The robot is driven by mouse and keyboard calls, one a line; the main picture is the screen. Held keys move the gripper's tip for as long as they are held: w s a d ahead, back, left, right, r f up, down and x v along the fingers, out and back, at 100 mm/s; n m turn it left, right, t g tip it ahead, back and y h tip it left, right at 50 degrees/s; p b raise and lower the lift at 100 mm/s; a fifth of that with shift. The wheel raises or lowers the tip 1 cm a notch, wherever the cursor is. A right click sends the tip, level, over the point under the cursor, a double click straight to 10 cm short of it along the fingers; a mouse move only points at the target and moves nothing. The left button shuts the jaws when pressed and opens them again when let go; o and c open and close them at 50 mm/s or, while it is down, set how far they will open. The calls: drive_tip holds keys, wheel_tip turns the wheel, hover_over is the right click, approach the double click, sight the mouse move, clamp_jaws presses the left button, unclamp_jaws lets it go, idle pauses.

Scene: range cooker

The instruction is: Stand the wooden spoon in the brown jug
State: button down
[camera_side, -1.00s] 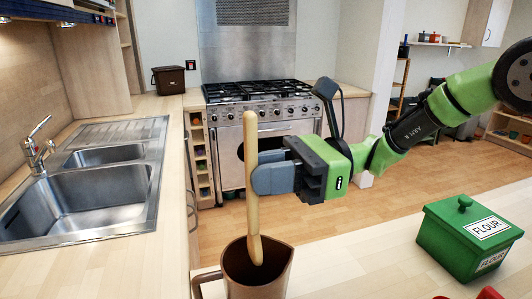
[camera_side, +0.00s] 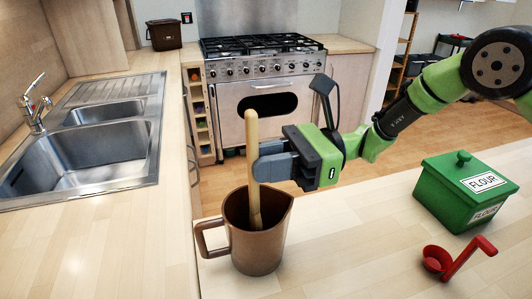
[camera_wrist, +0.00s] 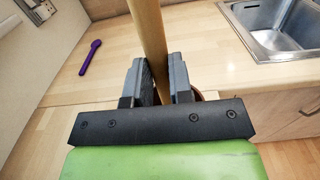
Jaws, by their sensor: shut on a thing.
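The wooden spoon (camera_side: 252,135) is held upright, tilted very slightly, with its lower end inside the mouth of the brown jug (camera_side: 262,245). The jug stands on the light wood counter, its handle to the left. My gripper (camera_side: 264,165) is shut on the spoon's shaft a little above the jug's rim. In the wrist view the shaft (camera_wrist: 147,30) passes between the two fingers (camera_wrist: 160,80), and only a sliver of the jug shows behind the right finger. The spoon's lowest part is hidden by the jug wall, so I cannot tell whether it touches the bottom.
A green flour box (camera_side: 465,192) and a red ladle (camera_side: 460,262) are on the counter at right. The sink (camera_side: 90,150) is at left, the range cooker (camera_side: 265,85) behind. A purple utensil (camera_wrist: 90,57) shows in the wrist view. Counter in front of the ladle is clear.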

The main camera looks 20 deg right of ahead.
drive_tip(key=c, duration=0.9)
unclamp_jaws()
drive_tip(key=shift+c, duration=0.2)
drive_tip(key=shift+d, duration=0.1)
drive_tip(key=d, duration=0.9)
drive_tip(key=shift+d, duration=0.4)
